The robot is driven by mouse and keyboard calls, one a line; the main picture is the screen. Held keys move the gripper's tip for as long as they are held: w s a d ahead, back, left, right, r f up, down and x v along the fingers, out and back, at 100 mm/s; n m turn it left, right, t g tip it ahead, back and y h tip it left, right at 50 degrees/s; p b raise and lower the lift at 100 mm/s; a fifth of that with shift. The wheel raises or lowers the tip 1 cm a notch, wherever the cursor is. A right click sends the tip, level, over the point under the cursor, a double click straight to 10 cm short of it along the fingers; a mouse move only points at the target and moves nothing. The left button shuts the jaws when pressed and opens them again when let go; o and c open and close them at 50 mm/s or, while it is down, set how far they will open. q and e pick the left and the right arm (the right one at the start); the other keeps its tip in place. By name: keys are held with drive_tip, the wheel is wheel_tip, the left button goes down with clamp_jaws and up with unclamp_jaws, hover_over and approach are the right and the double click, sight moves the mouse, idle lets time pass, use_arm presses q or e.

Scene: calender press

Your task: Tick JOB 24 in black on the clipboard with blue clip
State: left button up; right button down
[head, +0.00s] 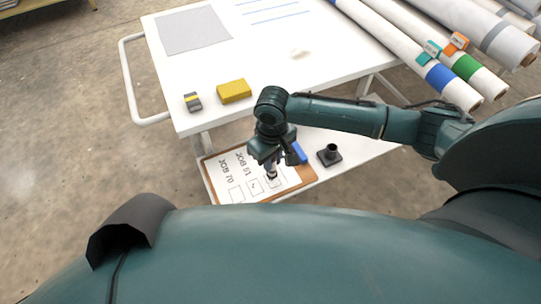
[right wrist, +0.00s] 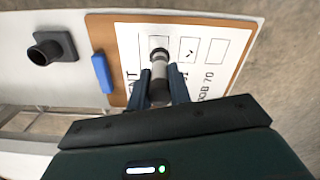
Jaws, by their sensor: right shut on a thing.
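The clipboard (head: 209,173) with a blue clip (head: 299,152) lies on a low white shelf. Its sheet shows JOB 70 with an empty box and a second job, seemingly JOB 51, with a black tick in its box. A third box is partly covered by the marker, and its label is hidden behind my gripper. My right gripper (head: 271,160) is shut on a pale grey marker (right wrist: 160,72) with a dark end. In the right wrist view the gripper (right wrist: 163,88) holds the marker over the third box. I cannot tell whether the tip touches the paper.
A black holder (head: 330,156) stands on the shelf right of the clip. The white table (head: 220,55) above carries a yellow block (head: 234,91), a small grey-and-yellow block (head: 192,102), a grey sheet (head: 193,31) and several rolls (head: 440,75) at right.

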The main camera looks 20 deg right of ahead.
drive_tip(key=shift+s+d, duration=0.15)
drive_tip(key=shift+p, duration=1.3)
idle(2.6)
idle(0.5)
drive_tip(key=shift+s+d+p, duration=0.4)
drive_tip(key=shift+s+p, duration=0.1)
drive_tip(key=shift+p, duration=0.35)
